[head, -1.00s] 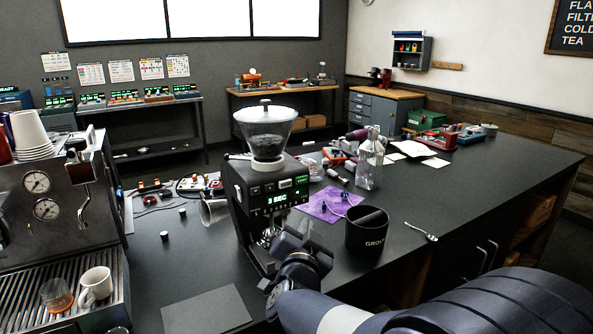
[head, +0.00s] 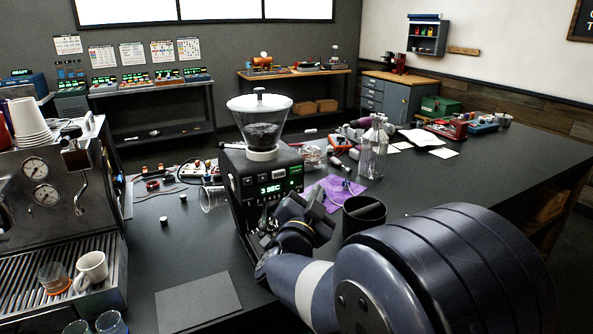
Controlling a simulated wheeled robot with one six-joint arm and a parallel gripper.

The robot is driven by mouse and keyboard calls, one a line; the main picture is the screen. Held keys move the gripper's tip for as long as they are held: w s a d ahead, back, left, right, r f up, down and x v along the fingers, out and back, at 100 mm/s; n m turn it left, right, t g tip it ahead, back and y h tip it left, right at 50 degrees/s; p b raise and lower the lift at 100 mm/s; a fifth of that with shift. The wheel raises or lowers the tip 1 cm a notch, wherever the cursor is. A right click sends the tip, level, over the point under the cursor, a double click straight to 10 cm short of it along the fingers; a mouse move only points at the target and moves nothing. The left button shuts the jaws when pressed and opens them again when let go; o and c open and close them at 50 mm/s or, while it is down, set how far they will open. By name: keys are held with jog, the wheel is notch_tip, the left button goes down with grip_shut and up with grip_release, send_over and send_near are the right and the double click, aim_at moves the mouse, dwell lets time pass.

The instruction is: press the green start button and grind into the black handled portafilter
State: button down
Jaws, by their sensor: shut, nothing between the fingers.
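The grinder (head: 257,180) stands on the dark counter, with a clear hopper of dark beans on top. Its lit display (head: 271,189) reads "3 SEC". A small green button (head: 296,170) shows at the upper right of its front face. My gripper (head: 312,202) is shut and empty, close in front of the grinder's lower right front, below the green button. Whether it touches the grinder I cannot tell. My gripper and arm cover much of the space under the grinder's spout. Some metal shows there, but I cannot make out the black handled portafilter.
A black knock container (head: 362,217) stands right of my gripper, partly behind my arm. The espresso machine (head: 50,215) with a white cup (head: 91,271) is at left. A dark mat (head: 198,302) lies in front.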

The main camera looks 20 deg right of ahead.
send_near(302, 168)
jog(key=shift+s+d+x, duration=0.1)
jog(key=shift+d+x, duration=0.05)
jog(key=shift+x, duration=0.7)
jog(key=shift+s+d+x, duration=0.1)
jog(key=shift+s+x, duration=0.05)
jog(key=shift+x, duration=0.65)
jog(key=shift+s+d+x, duration=0.1)
jog(key=shift+d+x, duration=0.05)
jog(key=shift+x, duration=0.7)
jog(key=shift+w, duration=0.4)
jog(key=shift+w, duration=0.35)
dwell(0.4)
jog(key=shift+s, duration=0.8)
jog(key=s+b, duration=0.1)
jog(key=s, duration=0.4)
jog(key=shift+d+b, duration=0.1)
jog(key=shift+b, duration=0.2)
